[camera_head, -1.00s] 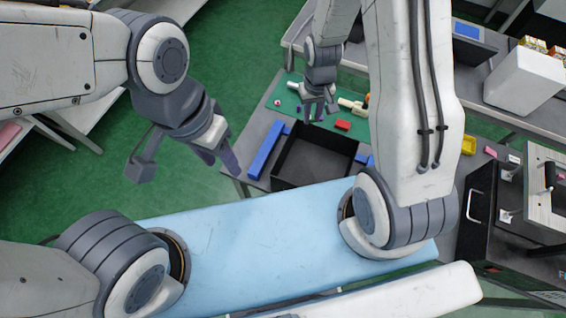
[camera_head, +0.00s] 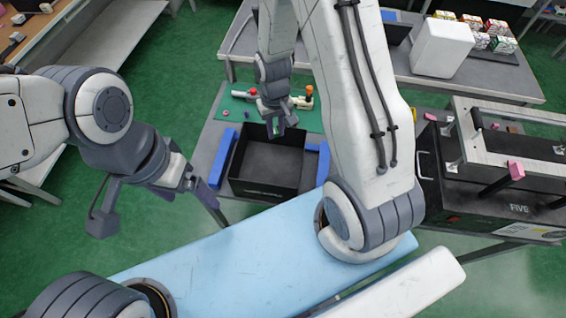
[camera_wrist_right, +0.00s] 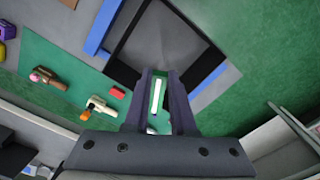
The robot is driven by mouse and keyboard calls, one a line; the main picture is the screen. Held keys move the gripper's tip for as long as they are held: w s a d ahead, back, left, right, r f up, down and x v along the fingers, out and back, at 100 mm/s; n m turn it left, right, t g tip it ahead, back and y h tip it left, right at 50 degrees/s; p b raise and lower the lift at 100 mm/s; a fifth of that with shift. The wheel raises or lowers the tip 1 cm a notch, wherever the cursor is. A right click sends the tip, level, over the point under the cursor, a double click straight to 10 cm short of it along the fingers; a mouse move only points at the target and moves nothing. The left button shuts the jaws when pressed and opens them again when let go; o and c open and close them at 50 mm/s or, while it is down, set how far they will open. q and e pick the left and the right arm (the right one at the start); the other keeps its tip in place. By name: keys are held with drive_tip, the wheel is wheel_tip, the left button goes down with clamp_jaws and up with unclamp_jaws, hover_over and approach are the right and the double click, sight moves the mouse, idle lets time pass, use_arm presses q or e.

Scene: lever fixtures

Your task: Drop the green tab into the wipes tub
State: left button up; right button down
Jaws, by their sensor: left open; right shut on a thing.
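My right gripper (camera_head: 279,129) points down over the back edge of a black open-topped box (camera_head: 236,176), which looks empty. It is shut on a small green piece, apparently the green tab (camera_head: 281,127). In the right wrist view a green piece with a white strip (camera_wrist_right: 155,95) shows between the fingers (camera_wrist_right: 162,75), and the box (camera_wrist_right: 190,30) lies beyond them. I cannot tell for sure that this box is the wipes tub. My left gripper (camera_head: 203,188) is open and empty, left of the table and away from the box.
Blue bars (camera_head: 222,157) flank the box. A green mat (camera_head: 237,104) behind it holds lever-like pieces (camera_wrist_right: 98,107) and a red block (camera_wrist_right: 117,92). A white container (camera_head: 441,48) stands on the back table. A black case marked FIVE (camera_head: 460,190) is at right.

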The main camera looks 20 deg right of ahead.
drive_tip(key=f+m+b, duration=0.1)
drive_tip(key=b, duration=0.1)
drive_tip(key=w+f+b, duration=0.1)
drive_tip(key=b, duration=0.2)
drive_tip(key=w+f+m+b, duration=0.1)
drive_tip(key=f+b, duration=0.1)
drive_tip(key=shift+m+b, duration=0.3)
drive_tip(key=shift+w+a+m+b, duration=0.15)
drive_tip(key=shift+m+b, duration=0.25)
drive_tip(key=shift+b, duration=0.3)
wheel_tip(320, 180, down, 6)
drive_tip(key=b, duration=0.5)
drive_tip(key=shift+r, duration=0.15)
drive_tip(key=c, duration=0.7)
unclamp_jaws()
wheel_tip(320, 180, up, 11)
drive_tip(key=shift+f, duration=0.2)
